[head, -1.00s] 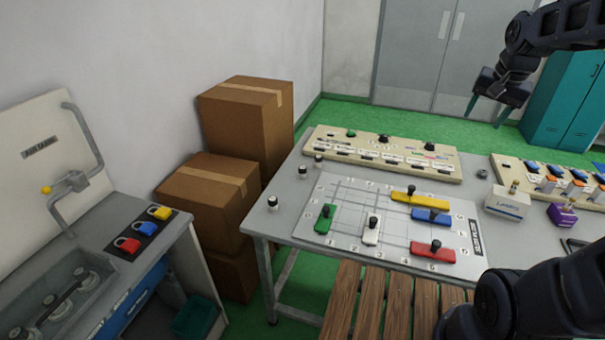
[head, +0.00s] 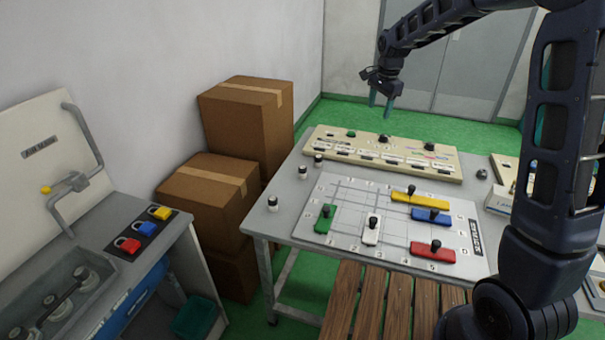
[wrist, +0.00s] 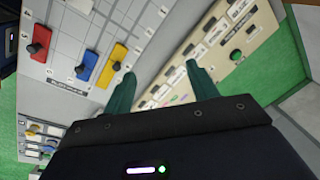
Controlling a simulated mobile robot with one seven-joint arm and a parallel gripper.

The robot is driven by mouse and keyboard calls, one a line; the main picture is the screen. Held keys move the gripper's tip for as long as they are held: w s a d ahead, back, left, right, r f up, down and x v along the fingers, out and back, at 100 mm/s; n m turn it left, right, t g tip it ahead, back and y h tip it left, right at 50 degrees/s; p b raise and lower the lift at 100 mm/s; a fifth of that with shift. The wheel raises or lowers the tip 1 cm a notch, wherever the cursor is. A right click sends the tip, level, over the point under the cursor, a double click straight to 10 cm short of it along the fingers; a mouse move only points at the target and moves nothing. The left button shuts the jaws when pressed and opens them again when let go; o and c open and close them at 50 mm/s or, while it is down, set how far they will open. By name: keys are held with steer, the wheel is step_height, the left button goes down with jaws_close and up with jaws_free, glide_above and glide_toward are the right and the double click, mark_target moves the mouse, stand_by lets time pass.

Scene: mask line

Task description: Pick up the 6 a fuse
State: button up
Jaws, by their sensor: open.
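Three small white cylinders with dark tops stand along the left side of the grey table: a near one (head: 273,203), a middle one (head: 303,172) and a far one (head: 318,160). No rating is readable on them, so I cannot tell which thing is the 6 A fuse. My gripper (head: 381,105) is open and empty, high over the far side of the beige panel (head: 447,170). In the wrist view, my gripper (wrist: 160,73) shows its two green fingers apart, with nothing between them.
A grid board (head: 345,190) with coloured sliding blocks lies mid-table. Cardboard boxes (head: 245,115) stand left of the table, and a wooden slatted surface (head: 385,300) is in front. At left, a sink bench (head: 130,205) holds red, blue and yellow padlocks. My arm hides the table's right part.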

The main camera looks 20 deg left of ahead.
steer(key=w+a+f+m, duration=0.2)
steer(key=a+f, duration=0.9)
steer(key=a, duration=0.4)
steer(key=m+g+h, duration=0.1)
steer(key=m, duration=0.1)
glide_above(303, 167)
steer(key=f, duration=1)
steer(key=shift+w+f, duration=0.25)
steer(key=shift+w, duration=0.05)
steer(key=shift+s+a+f, duration=0.1)
steer(key=shift+a+f, duration=0.05)
steer(key=shift+f, duration=0.4)
step_height(303, 167, down, 5)
steer(key=shift+r, duration=0.1)
steer(key=shift+s+f, duration=0.15)
steer(key=shift+f, duration=1.2)
steer(key=shift+s+f, duration=0.15)
steer(key=shift+f, duration=1.15)
steer(key=c, duration=1.1)
